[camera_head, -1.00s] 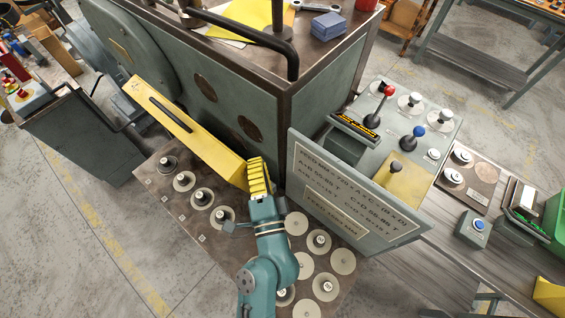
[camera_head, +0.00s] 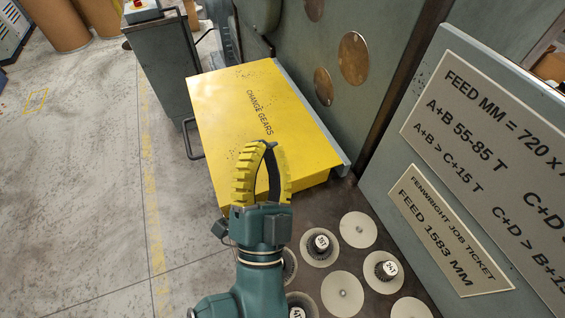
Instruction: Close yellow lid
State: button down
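The yellow lid (camera_head: 259,117), labelled "CHANGE GEARS", juts out from the side of the grey-green machine, its broad face seen from above. Its right edge meets a grey metal strip (camera_head: 310,115) along the machine wall. A dark bar handle (camera_head: 190,139) sticks out at its left edge. My gripper (camera_head: 268,146) has yellow ridged fingers with dark inner faces. The fingers lean together and their tips appear to meet, with nothing seen between them. It overlaps the lid's near part in the picture; whether it touches the lid, I cannot tell.
A brown plate with several round gears (camera_head: 358,230) lies at the lower right. A grey panel with a feed formula sign (camera_head: 490,140) and a job ticket stands at the right. A grey cabinet (camera_head: 165,65) stands behind the lid. The floor (camera_head: 80,200) at left is clear.

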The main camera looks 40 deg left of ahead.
jog(key=shift+s+a+f+n+g+y+b, duration=0.25)
jog(key=shift+f+n+y+b, duration=0.2)
jog(key=shift+b, duration=0.3)
jog(key=shift+s+f+n+g+y+b, duration=0.15)
jog(key=shift+s+f+n+y+b, duration=0.25)
jog(key=shift+b, duration=0.3)
jog(key=shift+f, duration=0.1)
jog(key=s+d, duration=0.8)
jog(key=s, duration=0.1)
jog(key=shift+s+d+f, duration=0.25)
jog(key=shift+d, duration=0.1)
jog(key=shift+r, duration=0.1)
